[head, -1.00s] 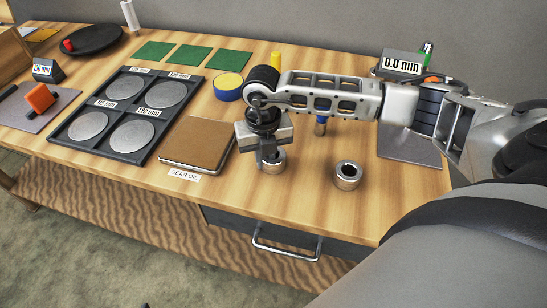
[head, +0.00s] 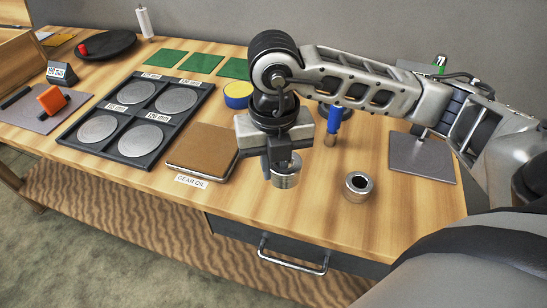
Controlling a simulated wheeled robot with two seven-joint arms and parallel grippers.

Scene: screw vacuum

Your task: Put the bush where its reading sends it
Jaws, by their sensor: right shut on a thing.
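My right gripper (head: 280,160) points down and is shut on a steel bush (head: 286,176), a short ring partly hidden by the fingers. It is over the table, right of the brown pad; a small gap beneath it is hard to judge. A second steel bush (head: 358,186) stands upright on the table to its right, bore up. A dark tray (head: 172,133) with several round silver recesses, each with a mm label, lies to the left. The gauge display seen earlier is hidden behind my right arm. My left gripper is not in view.
The brown pad (head: 203,148) labelled GEAR OIL lies between tray and gripper. A blue-handled tool (head: 333,125) stands behind the gripper, a grey plate (head: 421,157) at right. A yellow-blue tin (head: 238,94) and green mats (head: 202,63) are behind.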

